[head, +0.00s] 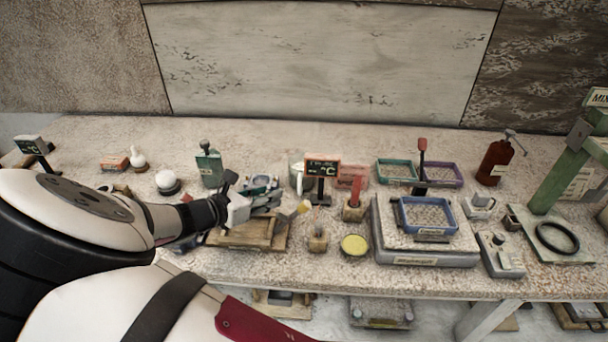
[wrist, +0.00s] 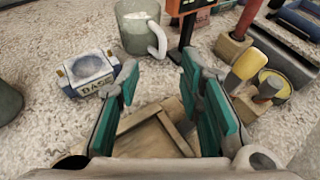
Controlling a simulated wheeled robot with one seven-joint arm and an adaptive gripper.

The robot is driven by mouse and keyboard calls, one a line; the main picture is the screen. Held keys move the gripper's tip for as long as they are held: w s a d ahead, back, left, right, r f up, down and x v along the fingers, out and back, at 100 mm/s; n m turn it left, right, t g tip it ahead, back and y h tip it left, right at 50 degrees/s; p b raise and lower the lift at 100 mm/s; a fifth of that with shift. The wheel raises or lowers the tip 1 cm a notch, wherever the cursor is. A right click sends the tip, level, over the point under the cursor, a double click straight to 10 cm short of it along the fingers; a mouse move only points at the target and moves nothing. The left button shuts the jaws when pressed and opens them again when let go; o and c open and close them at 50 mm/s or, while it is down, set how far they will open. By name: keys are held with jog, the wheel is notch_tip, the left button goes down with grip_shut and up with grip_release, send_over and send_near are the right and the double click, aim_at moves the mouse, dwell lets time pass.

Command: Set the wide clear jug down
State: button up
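A pale, greenish-grey jug (wrist: 137,32) with a white loop handle stands upright on the table at the top of the wrist view. It is the likely wide clear jug, though I cannot be sure. In the head view the jug (head: 296,171) shows partly behind a small black sign. My gripper (wrist: 160,75) is open, with teal pads apart and nothing between them. It is apart from the jug, over a wooden tray (wrist: 137,142). In the head view my gripper (head: 262,203) hangs above the same tray (head: 236,240), hiding part of it.
A blue-and-white block marked BASE (wrist: 87,75) lies left of the fingers. A wooden block with a yellow-tipped tool (wrist: 245,72) stands close on the right. The sign (head: 322,168) stands beside the jug. A scale (head: 425,247) with a blue tray is farther right.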

send_near(301, 178)
jog(key=shift+w+d+f, duration=0.15)
jog(key=shift+w+f, duration=0.05)
jog(key=shift+f, duration=0.4)
jog(key=shift+w+d+f, duration=0.2)
jog(key=shift+w+f, duration=0.05)
jog(key=shift+f, duration=0.35)
jog(key=x, duration=0.4)
jog(key=shift+s+d+p, duration=0.1)
jog(key=shift+d+p, duration=0.1)
jog(key=shift+p, duration=0.1)
jog(key=shift+w+d+f, duration=0.2)
jog(key=shift+w+d, duration=0.1)
jog(key=shift+w, duration=0.2)
jog(key=shift+c, duration=0.6)
